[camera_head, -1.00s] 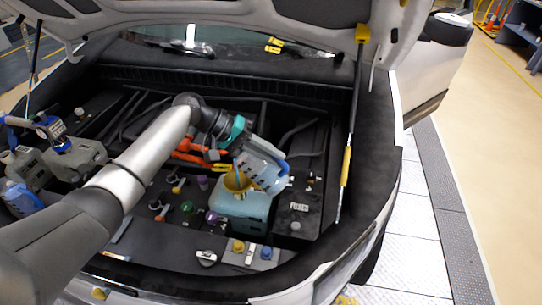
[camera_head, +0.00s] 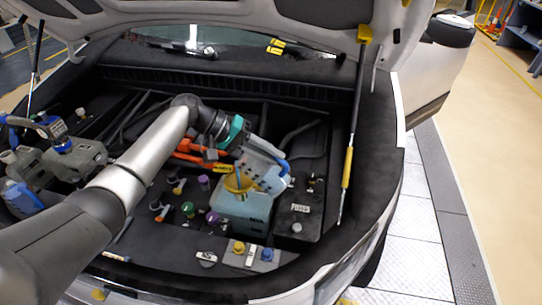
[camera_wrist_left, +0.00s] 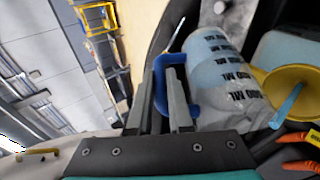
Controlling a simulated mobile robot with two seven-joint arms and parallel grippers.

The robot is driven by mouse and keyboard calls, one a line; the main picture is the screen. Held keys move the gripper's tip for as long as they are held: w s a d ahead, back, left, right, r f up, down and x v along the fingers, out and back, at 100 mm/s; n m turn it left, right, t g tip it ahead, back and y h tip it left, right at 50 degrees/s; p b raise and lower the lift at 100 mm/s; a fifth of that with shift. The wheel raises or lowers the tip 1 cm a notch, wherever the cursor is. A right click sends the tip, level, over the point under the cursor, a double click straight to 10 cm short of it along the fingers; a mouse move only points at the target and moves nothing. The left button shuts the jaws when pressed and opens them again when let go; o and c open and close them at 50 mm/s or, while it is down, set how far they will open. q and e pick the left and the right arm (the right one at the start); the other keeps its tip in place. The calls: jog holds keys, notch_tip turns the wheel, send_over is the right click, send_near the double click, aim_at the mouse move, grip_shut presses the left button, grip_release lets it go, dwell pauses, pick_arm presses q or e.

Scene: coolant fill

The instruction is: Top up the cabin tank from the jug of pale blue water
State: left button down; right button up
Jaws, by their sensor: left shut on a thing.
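My left gripper (camera_head: 268,150) is shut on the blue handle (camera_wrist_left: 186,62) of a clear jug with black volume marks. The jug (camera_head: 261,171) is tipped over a yellow funnel (camera_head: 238,183). In the left wrist view, the jug (camera_wrist_left: 226,75) lies with its mouth beside the funnel (camera_wrist_left: 284,82), and a pale blue stream (camera_wrist_left: 288,106) runs into the funnel. The funnel stands in the top of a pale blue tank (camera_head: 244,209). The level inside the tank is unclear. My right gripper is not in view.
The open hood (camera_head: 230,15) hangs above, with a prop rod (camera_head: 351,125) on the right. Orange cables (camera_head: 190,158) run behind the funnel. Several coloured caps (camera_head: 188,208) lie left of the tank. Grey containers (camera_head: 75,158) stand at the far left.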

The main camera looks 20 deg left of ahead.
aim_at(281, 164)
pick_arm(q)
jog(key=shift+a+r+h+b, duration=0.1)
jog(key=shift+a+h+b, duration=0.1)
jog(key=shift+h+b, duration=0.15)
dwell(0.9)
jog(key=shift+b, duration=1)
jog(key=shift+d, duration=0.1)
jog(key=y+p, duration=0.1)
jog(key=d+y+p, duration=0.1)
jog(key=p, duration=0.1)
jog(key=shift+s+m+y, duration=0.1)
jog(key=shift+m+y, duration=0.2)
jog(key=shift+y, duration=0.05)
jog(key=shift+d+y+p, duration=0.25)
jog(key=shift+y+p, duration=0.15)
jog(key=shift+p, duration=0.2)
jog(key=shift+s+d+f+m+t+y+p, duration=0.15)
jog(key=shift+d+f+t+y, duration=0.15)
jog(key=shift+y, duration=0.2)
jog(key=shift+d+f+m+t+y+p, duration=0.1)
jog(key=shift+d+f+m+y+p, duration=0.1)
jog(key=shift+f+y, duration=0.25)
jog(key=shift+d+f+y, duration=0.1)
jog(key=shift+d+y, duration=0.1)
jog(key=shift+y, duration=0.35)
